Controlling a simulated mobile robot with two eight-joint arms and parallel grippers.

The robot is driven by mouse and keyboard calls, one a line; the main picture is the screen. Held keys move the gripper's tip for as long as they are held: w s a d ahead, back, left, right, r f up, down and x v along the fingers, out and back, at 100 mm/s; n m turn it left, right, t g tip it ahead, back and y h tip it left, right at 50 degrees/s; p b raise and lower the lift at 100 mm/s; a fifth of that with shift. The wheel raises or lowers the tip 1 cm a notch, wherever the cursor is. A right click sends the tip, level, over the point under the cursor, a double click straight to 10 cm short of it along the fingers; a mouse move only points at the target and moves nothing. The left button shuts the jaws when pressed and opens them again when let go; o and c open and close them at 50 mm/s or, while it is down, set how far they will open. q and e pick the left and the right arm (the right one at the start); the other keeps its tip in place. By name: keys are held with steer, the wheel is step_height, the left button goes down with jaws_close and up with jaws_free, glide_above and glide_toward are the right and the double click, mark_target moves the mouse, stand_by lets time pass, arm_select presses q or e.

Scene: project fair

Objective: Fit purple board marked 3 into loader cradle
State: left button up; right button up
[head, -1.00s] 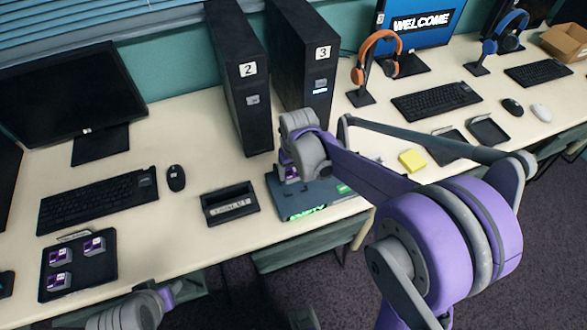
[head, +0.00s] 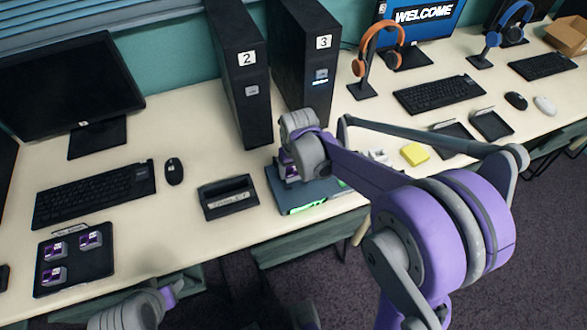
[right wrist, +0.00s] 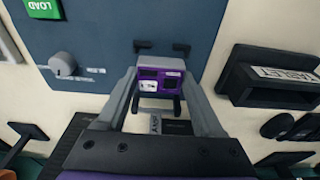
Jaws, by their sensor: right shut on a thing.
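My right gripper (right wrist: 165,95) is shut on a purple board (right wrist: 160,78) with a white label; its number is too small to read. In the head view the gripper and the board (head: 287,166) are over the left part of the blue-grey loader (head: 325,190), largely covered by my wrist. In the right wrist view the loader plate (right wrist: 110,30) carries a green LOAD label and a grey knob. Black cradle prongs (right wrist: 180,47) show just beyond the board. I cannot tell whether the board is seated. My left wrist shows at the bottom left; its gripper does not.
A black tray (head: 103,265) at the left holds several purple boards. A black tablet stand (head: 228,197) is left of the loader. Two black towers (head: 240,80) (head: 303,60) stand behind it. A yellow note block (head: 414,154) lies to the right.

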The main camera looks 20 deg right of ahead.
steer(key=shift+f+b, duration=0.75)
steer(key=shift+f, duration=0.1)
stand_by(1.6)
steer(key=o, duration=1.4)
steer(key=shift+c, duration=0.2)
steer(key=shift+r+p, duration=2.4)
steer(key=shift+r, duration=1.1)
